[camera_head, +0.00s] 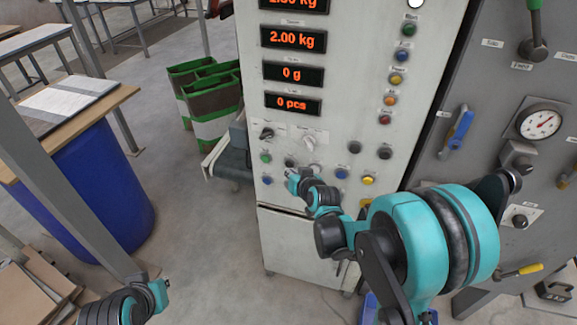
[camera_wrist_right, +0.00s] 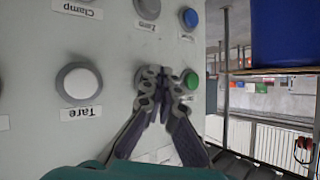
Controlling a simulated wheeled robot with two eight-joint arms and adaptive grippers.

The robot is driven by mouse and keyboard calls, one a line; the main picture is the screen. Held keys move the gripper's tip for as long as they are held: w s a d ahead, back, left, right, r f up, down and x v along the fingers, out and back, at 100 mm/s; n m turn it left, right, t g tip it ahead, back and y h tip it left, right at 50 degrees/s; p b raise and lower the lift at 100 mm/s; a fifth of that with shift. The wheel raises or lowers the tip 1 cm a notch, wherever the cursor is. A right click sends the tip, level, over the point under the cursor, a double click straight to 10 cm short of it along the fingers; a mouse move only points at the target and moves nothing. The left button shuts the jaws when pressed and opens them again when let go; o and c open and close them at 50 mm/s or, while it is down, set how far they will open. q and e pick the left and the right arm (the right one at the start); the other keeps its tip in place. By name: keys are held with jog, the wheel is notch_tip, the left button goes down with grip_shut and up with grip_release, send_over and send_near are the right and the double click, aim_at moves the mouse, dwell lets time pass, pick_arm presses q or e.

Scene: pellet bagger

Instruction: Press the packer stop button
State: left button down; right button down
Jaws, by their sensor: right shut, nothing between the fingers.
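The packer's white control panel (camera_head: 344,105) stands in the middle of the head view. My right gripper (camera_head: 291,176) is at its lower left button group. In the right wrist view, turned upside down, the shut, empty fingertips (camera_wrist_right: 161,76) are at a grey-ringed button (camera_wrist_right: 141,78) between a green button (camera_wrist_right: 190,80) and the white Tare button (camera_wrist_right: 79,84). The fingers hide most of that button and its label, so I cannot read its name or tell whether they touch it. My left arm's end (camera_head: 150,296) shows at the bottom left, its fingers unclear.
A grey panel (camera_head: 480,110) with a gauge (camera_head: 540,122) and levers stands to the right. A blue drum (camera_head: 95,195) under a wooden board and green-white sacks (camera_head: 207,100) stand to the left. Neighbouring buttons, such as the blue one (camera_wrist_right: 188,19), sit close to the fingertips.

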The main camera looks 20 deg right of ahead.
jog(key=s+a, duration=0.3)
jog(key=s, duration=0.2)
jog(key=shift+a, duration=0.2)
jog(key=shift+s, duration=0.1)
dwell(0.9)
jog(key=s+r+n+g, duration=0.2)
jog(key=s+g, duration=0.3)
jog(key=s, duration=1.7)
jog(key=shift+s+d+r+h, duration=0.25)
jog(key=shift+r+h, duration=0.15)
jog(key=shift+r, duration=0.2)
jog(key=shift+w, duration=0.1)
dwell(1.4)
